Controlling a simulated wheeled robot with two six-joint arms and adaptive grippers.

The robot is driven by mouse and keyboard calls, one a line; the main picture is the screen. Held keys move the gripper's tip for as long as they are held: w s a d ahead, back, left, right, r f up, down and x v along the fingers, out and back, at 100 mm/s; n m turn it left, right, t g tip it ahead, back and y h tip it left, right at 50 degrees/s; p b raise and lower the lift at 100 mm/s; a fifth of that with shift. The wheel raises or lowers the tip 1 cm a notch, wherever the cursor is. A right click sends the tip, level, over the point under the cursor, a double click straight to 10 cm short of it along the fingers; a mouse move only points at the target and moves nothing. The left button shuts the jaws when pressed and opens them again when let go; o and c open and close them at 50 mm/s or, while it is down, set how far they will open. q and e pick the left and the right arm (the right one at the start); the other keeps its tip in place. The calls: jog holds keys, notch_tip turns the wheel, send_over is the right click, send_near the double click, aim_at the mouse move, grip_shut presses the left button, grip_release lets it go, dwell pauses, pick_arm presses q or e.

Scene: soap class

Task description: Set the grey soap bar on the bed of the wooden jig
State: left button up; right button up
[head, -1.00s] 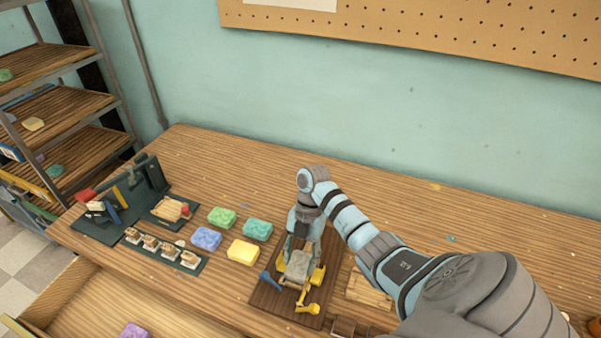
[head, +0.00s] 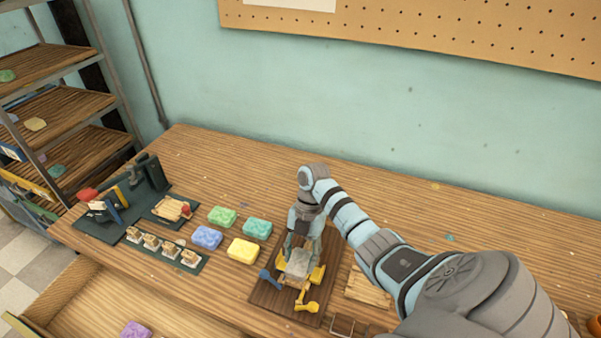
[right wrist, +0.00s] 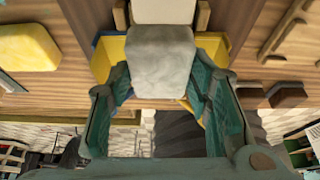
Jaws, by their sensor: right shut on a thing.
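The grey soap bar (head: 298,262) is at the middle of the wooden jig (head: 263,297), a dark board with yellow side pieces, yellow levers and a blue lever. My right gripper (head: 302,250) reaches down from behind and is shut on the soap. In the right wrist view the soap (right wrist: 160,62) sits between the two teal fingers, with the yellow pieces (right wrist: 108,55) of the jig on both sides. The soap appears at or just over the bed; its underside is hidden, so contact cannot be told. My left gripper is not in view.
Yellow (head: 242,250), blue (head: 207,237), green (head: 222,216) and teal (head: 257,228) soaps lie left of the jig. A pale wooden piece (head: 368,289) lies close on its right. A dark tool stand (head: 150,182) is at far left. The back of the table is clear.

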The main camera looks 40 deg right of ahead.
jog(key=shift+f, duration=0.55)
dwell(1.0)
jog(key=o, duration=1.3)
jog(key=shift+s, duration=0.1)
jog(key=shift+o, duration=0.3)
jog(key=o, duration=0.3)
jog(key=shift+r, duration=0.1)
notch_tip(320, 180, up, 6)
jog(key=p, duration=0.6)
